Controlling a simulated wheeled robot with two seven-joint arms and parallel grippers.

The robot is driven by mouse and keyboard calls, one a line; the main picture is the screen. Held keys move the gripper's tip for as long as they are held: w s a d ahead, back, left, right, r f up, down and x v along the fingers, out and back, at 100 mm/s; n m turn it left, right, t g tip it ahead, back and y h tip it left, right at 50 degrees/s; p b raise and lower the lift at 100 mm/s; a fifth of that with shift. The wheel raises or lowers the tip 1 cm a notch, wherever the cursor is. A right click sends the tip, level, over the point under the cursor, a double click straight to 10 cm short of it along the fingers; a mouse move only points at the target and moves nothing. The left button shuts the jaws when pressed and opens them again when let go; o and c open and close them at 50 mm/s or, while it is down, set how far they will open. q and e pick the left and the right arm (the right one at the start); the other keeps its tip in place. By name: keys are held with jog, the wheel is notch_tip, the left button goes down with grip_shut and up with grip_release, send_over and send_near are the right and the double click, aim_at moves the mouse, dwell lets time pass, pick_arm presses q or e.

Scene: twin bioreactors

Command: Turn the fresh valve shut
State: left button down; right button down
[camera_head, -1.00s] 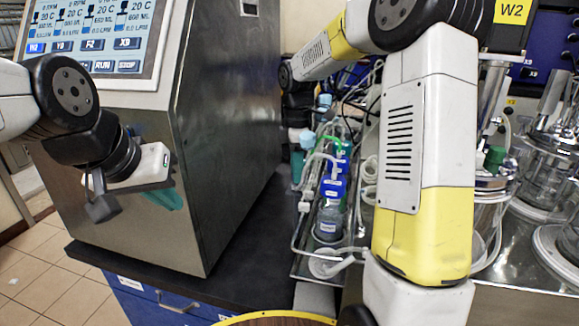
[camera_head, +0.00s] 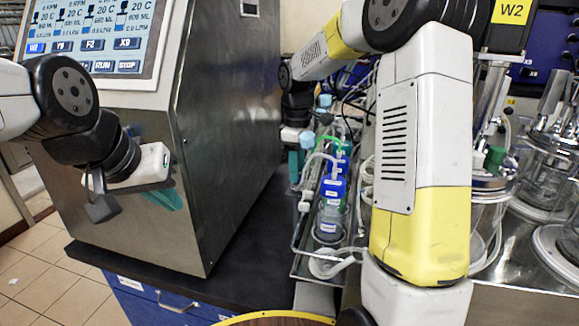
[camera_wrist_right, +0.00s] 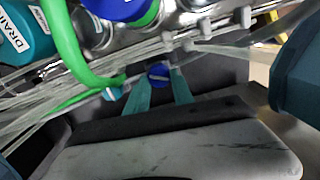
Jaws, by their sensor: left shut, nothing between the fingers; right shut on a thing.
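My right gripper (camera_wrist_right: 158,88) has two teal fingers closed around a small blue round knob (camera_wrist_right: 158,72), seen in the right wrist view beside clear tubing and a green tube. I take this knob for the fresh valve; I see no label on it. In the head view the right gripper (camera_head: 295,166) points down beside the steel cabinet, left of the tray of bottles; its fingertips and the valve cannot be made out there. My left gripper (camera_head: 166,198) is shut and empty in front of the cabinet's front face.
The steel cabinet (camera_head: 225,130) with a screen stands close left of my right gripper. A teal part marked DRAIN (camera_wrist_right: 22,42) is at upper left. Glass vessels (camera_head: 545,165) stand at right.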

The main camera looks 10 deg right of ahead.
jog(key=m, duration=0.6)
jog(key=shift+w+d+m, duration=0.1)
jog(key=shift+w+m, duration=0.05)
jog(key=shift+m, duration=0.15)
jog(key=m, duration=0.6)
jog(key=shift+d, duration=0.15)
jog(key=c, duration=1.1)
grip_release()
jog(key=shift+r, duration=0.1)
notch_tip(320, 180, up, 7)
jog(key=shift+r, duration=0.35)
